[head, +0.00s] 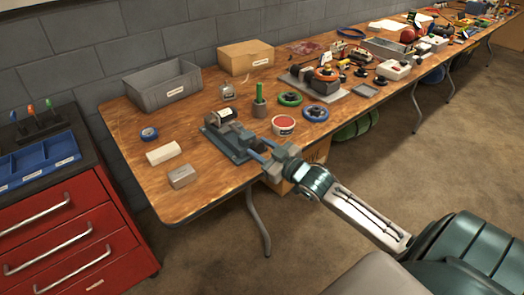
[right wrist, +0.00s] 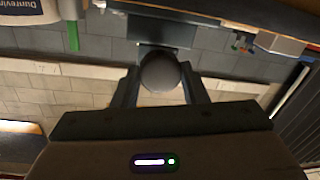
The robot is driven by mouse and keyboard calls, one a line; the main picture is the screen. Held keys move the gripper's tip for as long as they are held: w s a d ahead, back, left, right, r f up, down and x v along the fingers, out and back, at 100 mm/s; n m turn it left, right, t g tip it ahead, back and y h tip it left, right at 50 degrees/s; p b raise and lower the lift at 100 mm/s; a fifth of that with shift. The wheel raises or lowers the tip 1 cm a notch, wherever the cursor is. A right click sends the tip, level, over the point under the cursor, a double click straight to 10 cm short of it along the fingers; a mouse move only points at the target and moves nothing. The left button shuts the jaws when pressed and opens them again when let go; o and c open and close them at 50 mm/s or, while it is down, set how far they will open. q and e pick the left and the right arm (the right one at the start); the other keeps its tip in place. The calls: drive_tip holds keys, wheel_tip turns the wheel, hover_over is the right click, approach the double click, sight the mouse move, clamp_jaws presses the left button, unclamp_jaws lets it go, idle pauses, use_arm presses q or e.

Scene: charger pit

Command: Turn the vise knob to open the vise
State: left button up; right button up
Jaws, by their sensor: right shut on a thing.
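The vise (head: 226,143) is a blue-grey block near the front edge of the wooden table, with a white and dark cylinder (head: 224,116) at its top. My right gripper (head: 264,153) reaches the vise's near right side from the table's front. In the right wrist view a dark round knob (right wrist: 160,72) sits between the two fingers, which are shut on it. In the head view the gripper mostly hides the knob. I cannot tell how far apart the vise jaws are. My left gripper is not in view.
A red-topped tub (head: 284,126) and green and blue rings stand right of the vise. A grey block (head: 182,176), a white block (head: 163,153) and blue tape (head: 149,134) lie to its left. A grey bin (head: 163,88) stands behind. A red drawer cabinet (head: 60,235) is at the left.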

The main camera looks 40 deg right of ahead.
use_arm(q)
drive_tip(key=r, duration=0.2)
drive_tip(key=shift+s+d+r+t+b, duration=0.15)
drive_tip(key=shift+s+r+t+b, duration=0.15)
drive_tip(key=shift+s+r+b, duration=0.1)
use_arm(e)
drive_tip(key=n, duration=0.5)
drive_tip(key=shift+a+f+h, duration=0.1)
drive_tip(key=shift+h, duration=0.2)
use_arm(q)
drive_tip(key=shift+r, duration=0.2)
use_arm(e)
drive_tip(key=shift+n+g, duration=0.3)
drive_tip(key=o, duration=1)
drive_tip(key=shift+c, duration=0.2)
drive_tip(key=shift+s, duration=0.5)
use_arm(q)
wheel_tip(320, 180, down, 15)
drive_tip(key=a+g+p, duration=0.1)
drive_tip(key=p, duration=0.3)
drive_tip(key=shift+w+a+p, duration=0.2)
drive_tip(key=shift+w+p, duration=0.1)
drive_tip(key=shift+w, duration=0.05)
use_arm(e)
drive_tip(key=s+d, duration=0.1)
drive_tip(key=s, duration=0.8)
drive_tip(key=shift+s+d+r, duration=0.25)
drive_tip(key=shift+s+r, duration=0.1)
drive_tip(key=shift+r, duration=0.1)
